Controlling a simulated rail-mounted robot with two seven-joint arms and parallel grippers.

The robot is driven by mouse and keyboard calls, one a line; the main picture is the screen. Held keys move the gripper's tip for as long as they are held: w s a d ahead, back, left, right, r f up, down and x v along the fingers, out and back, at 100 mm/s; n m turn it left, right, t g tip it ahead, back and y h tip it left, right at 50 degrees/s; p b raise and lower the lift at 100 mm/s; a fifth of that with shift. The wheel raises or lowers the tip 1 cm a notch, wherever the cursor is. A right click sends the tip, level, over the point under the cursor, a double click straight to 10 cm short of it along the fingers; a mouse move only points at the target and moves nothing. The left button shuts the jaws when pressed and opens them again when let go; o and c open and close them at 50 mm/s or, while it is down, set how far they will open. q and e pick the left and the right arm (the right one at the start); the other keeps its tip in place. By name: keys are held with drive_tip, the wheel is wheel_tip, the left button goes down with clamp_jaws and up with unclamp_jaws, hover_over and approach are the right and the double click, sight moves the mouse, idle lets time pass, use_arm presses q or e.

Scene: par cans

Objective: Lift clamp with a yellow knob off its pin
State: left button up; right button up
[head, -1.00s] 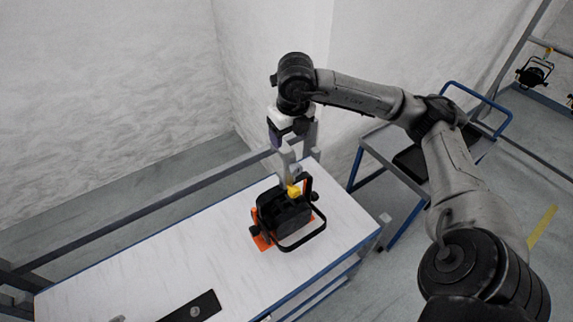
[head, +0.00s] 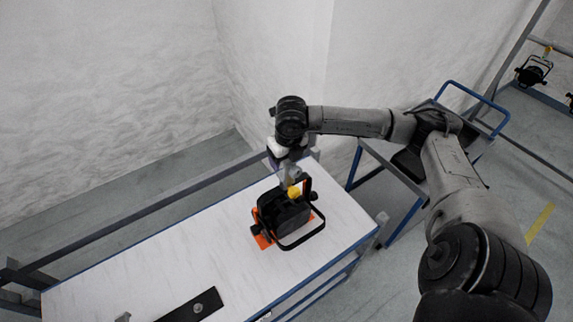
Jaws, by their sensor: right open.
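The yellow knob (head: 294,192) of the clamp shows at the top back of a black par can (head: 283,213). My right gripper (head: 290,180) points down, open, right at the knob. Whether its fingers are around the knob or just above it cannot be told. The clamp's body and its pin are hidden by the gripper and the can. My left gripper is out of view.
A black plate (head: 193,308) with a small round fitting lies at the near edge of the white table (head: 150,267). A small grey object (head: 123,317) is beside it. A blue-railed cart (head: 385,160) stands behind at the right. The table's left part is clear.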

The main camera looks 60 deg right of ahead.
drive_tip(key=shift+c, duration=0.4)
clamp_jaws()
